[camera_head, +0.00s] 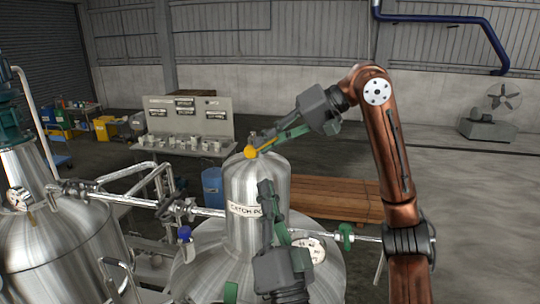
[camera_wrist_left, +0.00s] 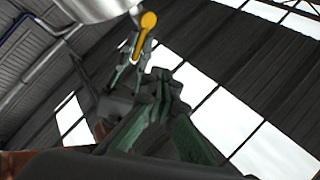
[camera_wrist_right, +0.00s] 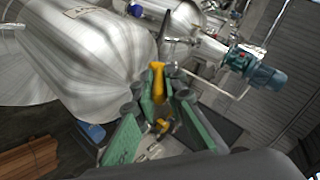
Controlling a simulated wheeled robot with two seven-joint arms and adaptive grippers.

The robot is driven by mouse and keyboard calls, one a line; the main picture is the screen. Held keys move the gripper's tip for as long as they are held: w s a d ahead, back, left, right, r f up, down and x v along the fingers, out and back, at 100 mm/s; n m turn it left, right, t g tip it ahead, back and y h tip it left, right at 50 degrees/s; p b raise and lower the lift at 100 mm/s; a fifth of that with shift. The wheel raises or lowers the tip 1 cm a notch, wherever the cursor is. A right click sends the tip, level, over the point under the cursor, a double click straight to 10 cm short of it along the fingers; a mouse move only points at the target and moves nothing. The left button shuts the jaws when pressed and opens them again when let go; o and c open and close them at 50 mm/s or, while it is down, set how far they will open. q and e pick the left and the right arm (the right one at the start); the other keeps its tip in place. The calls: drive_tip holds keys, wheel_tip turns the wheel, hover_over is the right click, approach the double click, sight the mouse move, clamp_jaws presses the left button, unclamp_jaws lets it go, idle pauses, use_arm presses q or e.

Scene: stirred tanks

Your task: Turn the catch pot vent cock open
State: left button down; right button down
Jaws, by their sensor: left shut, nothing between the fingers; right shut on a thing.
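The catch pot (camera_head: 240,183) is a shiny steel vessel with a domed top and a label, in the middle of the head view. The yellow vent cock handle (camera_head: 252,152) is at its top left. My right gripper (camera_head: 262,147) reaches in from the right and is shut on this handle. The right wrist view shows the yellow handle (camera_wrist_right: 157,82) between the green fingers. My left gripper (camera_head: 265,190) is shut and empty in front of the catch pot, below the handle. In the left wrist view the handle (camera_wrist_left: 147,22) shows beyond the left fingers (camera_wrist_left: 162,80).
A pipe with a green valve (camera_head: 346,237) runs to the right of the pot, near a round gauge (camera_head: 312,249). A blue-handled valve (camera_head: 185,233) is at its left. Another steel tank (camera_head: 70,245) stands at the far left.

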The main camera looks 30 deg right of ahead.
use_arm(q)
wheel_tip(320, 180, down, 2)
drive_tip(key=s+d+f+m+g+h, duration=0.1)
drive_tip(key=s+d+m, duration=0.1)
drive_tip(key=s, duration=0.1)
use_arm(e)
drive_tip(key=shift+f, duration=0.1)
use_arm(q)
approach(268, 144)
drive_tip(key=shift+m, duration=0.3)
drive_tip(key=x, duration=0.7)
